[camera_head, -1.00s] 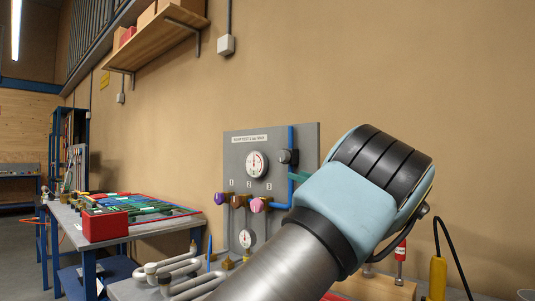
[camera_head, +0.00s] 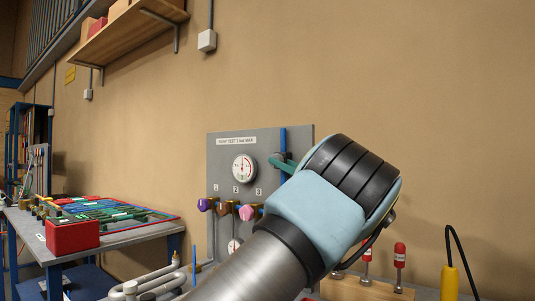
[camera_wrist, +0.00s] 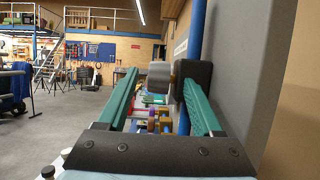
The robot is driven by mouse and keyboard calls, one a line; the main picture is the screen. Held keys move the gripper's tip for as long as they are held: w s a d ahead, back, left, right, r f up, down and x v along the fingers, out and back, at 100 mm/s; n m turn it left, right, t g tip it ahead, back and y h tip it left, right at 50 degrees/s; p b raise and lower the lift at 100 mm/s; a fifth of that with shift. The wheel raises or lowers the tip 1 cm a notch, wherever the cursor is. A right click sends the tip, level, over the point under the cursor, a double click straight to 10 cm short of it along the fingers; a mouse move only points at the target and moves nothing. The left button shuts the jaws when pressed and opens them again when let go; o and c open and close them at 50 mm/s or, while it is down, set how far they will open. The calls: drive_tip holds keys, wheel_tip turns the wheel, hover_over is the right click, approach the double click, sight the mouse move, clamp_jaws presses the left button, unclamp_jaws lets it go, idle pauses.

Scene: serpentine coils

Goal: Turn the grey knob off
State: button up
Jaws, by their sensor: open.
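The grey knob (camera_wrist: 159,75) shows in the wrist view as a short grey cylinder on a brass stem, in front of a black block (camera_wrist: 198,82). My gripper (camera_wrist: 160,80) is open, with one green finger on each side of the knob in the picture; I cannot tell whether either touches it. In the head view my gripper (camera_head: 283,164) is at the upper right of the grey panel (camera_head: 226,180), right of the white gauge (camera_head: 243,168). The knob is hidden there behind my gripper and arm.
Purple (camera_head: 204,204), brown (camera_head: 226,208) and pink (camera_head: 247,212) knobs sit lower on the panel. A blue pipe (camera_head: 283,140) runs up beside my gripper. A workbench with a red box (camera_head: 72,234) stands left. Red-topped tools (camera_head: 399,255) stand right.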

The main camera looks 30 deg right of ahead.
drive_tip(key=p+x, duration=0.1)
drive_tip(key=x, duration=0.4)
drive_tip(key=shift+w+a+r, duration=0.1)
drive_tip(key=shift+w+a, duration=0.05)
drive_tip(key=shift+w, duration=0.15)
drive_tip(key=shift+c, duration=0.2)
clamp_jaws()
